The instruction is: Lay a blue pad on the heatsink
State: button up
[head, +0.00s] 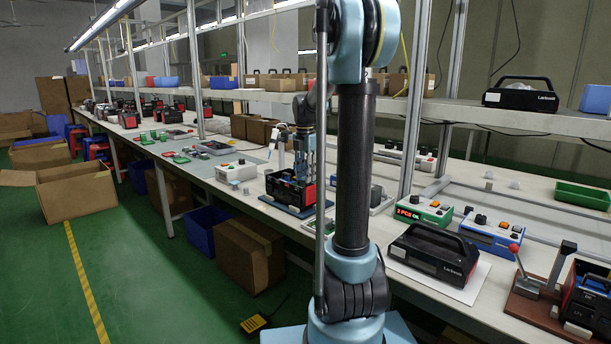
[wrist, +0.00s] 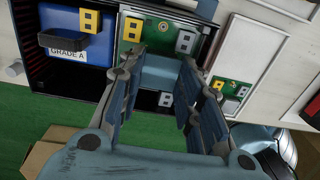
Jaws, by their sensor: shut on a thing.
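My gripper (wrist: 160,72) is shut on a flat grey-blue pad (wrist: 161,76), which spans between its fingertips in the wrist view. The pad is over the open black housing of a power station (wrist: 98,80); I cannot tell whether it touches anything below. Behind it, a green circuit board (wrist: 152,34) carries yellow and grey slotted blocks. I cannot make out the heatsink for certain; the pad and fingers hide part of the housing. In the head view my gripper (head: 304,150) is pointed down over the open power station (head: 283,189) on the bench.
A blue battery box marked GRADE A (wrist: 75,36) fills the housing's left side in the wrist view. Another green board (wrist: 232,90) lies to the right. In the head view, a white control box (head: 236,171) and a closed black power station (head: 432,254) stand nearby.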

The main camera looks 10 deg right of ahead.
jog(key=shift+f, duration=0.15)
jog(key=o, duration=0.8)
jog(key=shift+o, duration=0.2)
notch_tip(320, 180, up, 12)
jog(key=shift+w, duration=0.2)
jog(key=shift+a, duration=0.1)
